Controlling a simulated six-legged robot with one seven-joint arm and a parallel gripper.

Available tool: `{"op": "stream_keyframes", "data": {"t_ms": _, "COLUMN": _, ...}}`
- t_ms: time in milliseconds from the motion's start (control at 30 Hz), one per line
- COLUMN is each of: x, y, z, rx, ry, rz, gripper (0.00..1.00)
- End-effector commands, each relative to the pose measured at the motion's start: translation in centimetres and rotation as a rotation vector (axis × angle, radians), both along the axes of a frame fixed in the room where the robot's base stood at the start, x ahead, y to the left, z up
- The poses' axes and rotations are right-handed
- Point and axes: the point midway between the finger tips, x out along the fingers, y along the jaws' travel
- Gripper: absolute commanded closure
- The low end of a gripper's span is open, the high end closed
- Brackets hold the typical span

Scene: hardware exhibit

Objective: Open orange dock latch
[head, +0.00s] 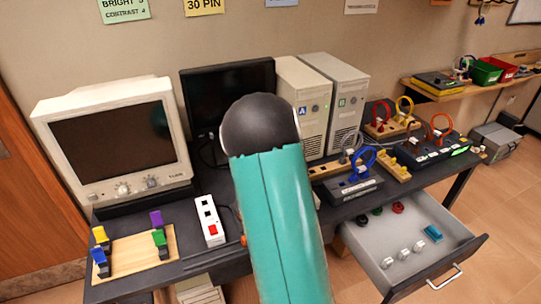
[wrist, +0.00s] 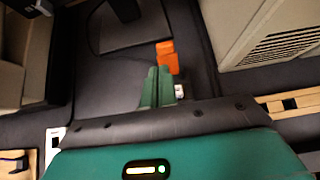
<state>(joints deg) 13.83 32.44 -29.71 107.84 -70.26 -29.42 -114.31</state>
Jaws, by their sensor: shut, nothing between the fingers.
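In the wrist view a small orange block-like piece (wrist: 167,57), which looks like the latch, stands on the dark desk just beyond my fingertips and slightly right. My gripper (wrist: 158,71) has its two green fingers together, with nothing between them. The fingertips appear very close to the orange piece; I cannot tell whether they touch it. A small white piece (wrist: 180,91) shows right of the fingers. In the head view my teal arm hides my gripper and the spot in front of the black monitor.
The black monitor (head: 210,95) and beige towers (head: 303,115) stand behind my arm. A white switch strip (head: 209,222) lies left, beside a wooden board (head: 135,257) with coloured levers. An open drawer (head: 455,232) juts out at front right. A beige CRT (head: 112,135) stands far left.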

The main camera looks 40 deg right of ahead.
Motion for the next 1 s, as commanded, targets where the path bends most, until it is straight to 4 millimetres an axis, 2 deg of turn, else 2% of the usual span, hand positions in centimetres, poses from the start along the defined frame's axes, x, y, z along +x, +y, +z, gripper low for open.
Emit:
{"op": "stream_keyframes", "data": {"t_ms": 467, "x": 0.0, "y": 0.0, "z": 1.5, "rx": 0.000, "ry": -0.001, "rz": 0.000, "gripper": 1.00}}
{"op": "stream_keyframes", "data": {"t_ms": 1000, "x": 0.3, "y": 0.3, "z": 2.0, "rx": 0.000, "ry": -0.001, "rz": 0.000, "gripper": 1.00}}
